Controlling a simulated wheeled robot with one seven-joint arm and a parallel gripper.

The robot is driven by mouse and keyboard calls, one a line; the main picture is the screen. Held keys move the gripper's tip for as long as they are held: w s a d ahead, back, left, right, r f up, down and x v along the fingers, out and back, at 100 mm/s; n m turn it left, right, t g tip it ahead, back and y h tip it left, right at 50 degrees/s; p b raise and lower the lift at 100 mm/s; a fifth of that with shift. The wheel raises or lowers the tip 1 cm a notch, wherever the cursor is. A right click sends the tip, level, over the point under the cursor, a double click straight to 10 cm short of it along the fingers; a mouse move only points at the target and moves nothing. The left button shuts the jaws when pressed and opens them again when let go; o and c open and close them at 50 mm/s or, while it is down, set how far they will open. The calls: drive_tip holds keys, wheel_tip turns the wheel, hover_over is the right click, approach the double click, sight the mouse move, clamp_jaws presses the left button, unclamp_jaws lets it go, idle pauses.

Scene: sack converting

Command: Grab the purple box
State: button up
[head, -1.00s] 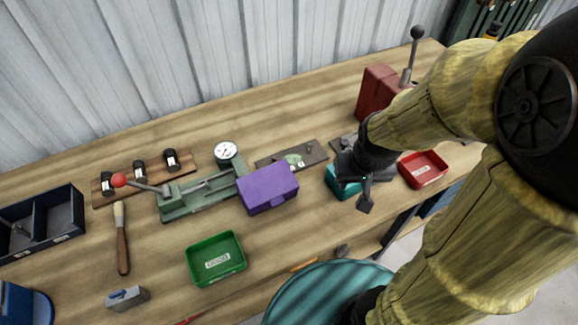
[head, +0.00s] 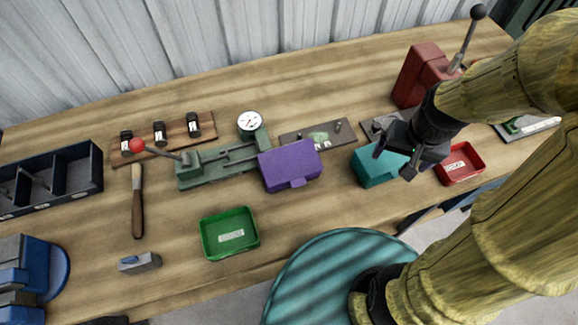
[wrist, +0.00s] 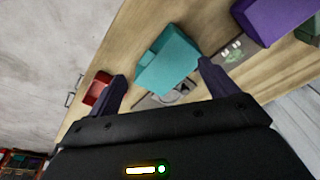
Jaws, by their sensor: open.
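The purple box (head: 290,166) sits on the workbench in the middle of the head view, in front of the green fixture with the dial. It also shows in the upper right of the wrist view (wrist: 275,18), partly cut off by the frame edge. My gripper (head: 395,158) is open and empty, to the right of the purple box and above a teal box (head: 368,172). In the wrist view the teal box (wrist: 167,60) lies ahead of and between the open fingers of my gripper (wrist: 160,85), apart from them as far as I can tell.
A red tray (head: 461,164) lies right of the teal box, and a red lever machine (head: 420,75) stands behind. A green fixture (head: 215,162) stands close behind and left of the purple box. A green tray (head: 230,234) lies in front on the bench (head: 175,250).

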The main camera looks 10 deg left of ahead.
drive_tip(key=shift+o, duration=1.2)
drive_tip(key=w+a+f+m+g+y, duration=0.1)
drive_tip(key=w+a+f+m+g+y+b, duration=0.1)
drive_tip(key=f+m+g, duration=0.1)
drive_tip(key=a+f+m+g+y+b, duration=0.1)
drive_tip(key=a+f+g+y, duration=0.1)
drive_tip(key=shift+w+m, duration=0.4)
drive_tip(key=w+a+m+g+y, duration=0.1)
drive_tip(key=w+a+m+g+y+b, duration=0.1)
drive_tip(key=w+y, duration=0.1)
drive_tip(key=shift+a+f+y, duration=0.3)
drive_tip(key=shift+a+f, duration=0.1)
drive_tip(key=w+y, duration=0.1)
drive_tip(key=w+a+m+y, duration=0.1)
drive_tip(key=w+r+m+g+y+b, duration=0.1)
drive_tip(key=y, duration=0.1)
drive_tip(key=shift+w+a, duration=0.3)
drive_tip(key=shift+w, duration=0.05)
drive_tip(key=p, duration=0.2)
approach(301, 157)
drive_tip(key=x, duration=0.5)
drive_tip(key=shift+a, duration=0.15)
drive_tip(key=shift+f+b, duration=0.1)
drive_tip(key=shift+b, duration=0.2)
